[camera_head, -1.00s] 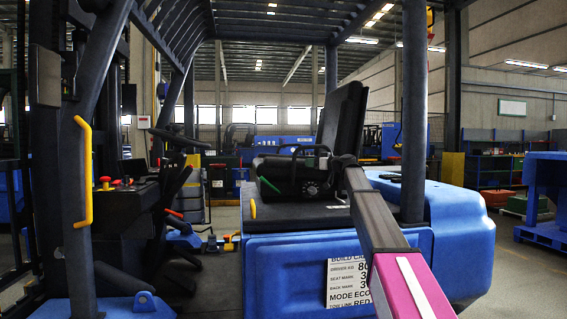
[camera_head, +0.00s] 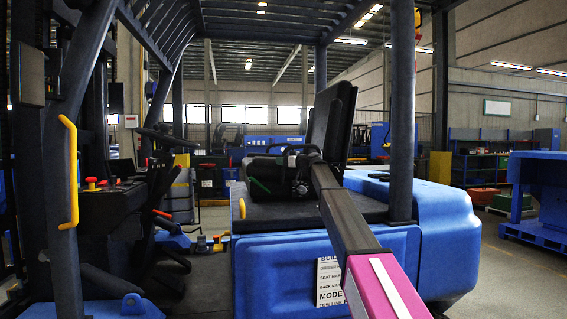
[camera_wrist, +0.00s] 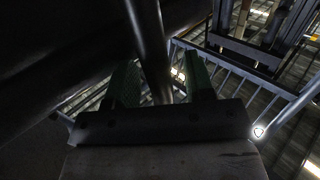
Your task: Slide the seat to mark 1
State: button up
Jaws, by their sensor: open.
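The black seat (camera_head: 332,122) stands on the blue body of a forklift in the head view, its backrest upright and tilted a little back. A yellow-tipped lever (camera_head: 242,208) is at the front edge of the seat base. A green lever (camera_head: 260,185) is just behind it. My arm reaches up to the seat and hides part of it; my gripper is hard to make out there. In the wrist view my gripper (camera_wrist: 160,78) is open, with two green fingers. A dark round bar (camera_wrist: 150,45) shows between them; I cannot tell whether they touch it. No seat marks are readable.
A white notice (camera_head: 329,282) on the blue side panel is partly covered by my arm. A dark post (camera_head: 402,110) rises behind the seat, and a front post with a yellow grab handle (camera_head: 70,172) is at left. The overhead guard spans above.

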grip_shut()
jog(key=w+d, duration=0.2)
jog(key=d, duration=0.5)
grip_release()
jog(key=shift+d, duration=0.3)
jog(key=shift+a, duration=0.1)
jog(key=v, duration=1)
jog(key=shift+s+d, duration=0.15)
jog(key=shift+d, duration=0.2)
